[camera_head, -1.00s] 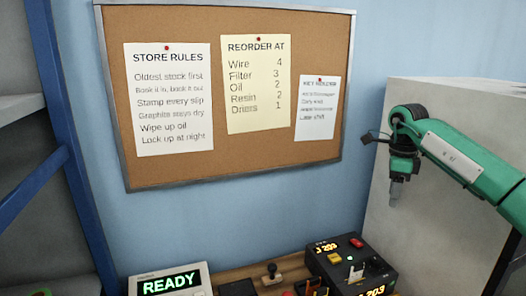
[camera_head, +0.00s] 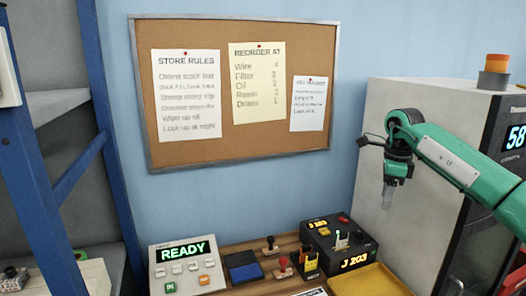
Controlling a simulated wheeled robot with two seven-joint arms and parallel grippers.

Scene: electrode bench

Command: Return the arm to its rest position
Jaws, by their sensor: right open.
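My right arm is green and comes in from the right edge. Its gripper (camera_head: 388,204) hangs pointing down in front of the pale side of a cabinet, above the bench. The gripper is open, and I see nothing held in it. The fingertips are small and pale in this view. My left arm and gripper are not in view.
A grey cabinet (camera_head: 400,110) with a lit display stands at the right. The bench below holds a READY panel (camera_head: 186,268), a blue pad (camera_head: 246,272), stamps (camera_head: 283,268), a black J 203 device (camera_head: 330,240) and a yellow tray (camera_head: 370,284). Blue shelving (camera_head: 75,120) stands left.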

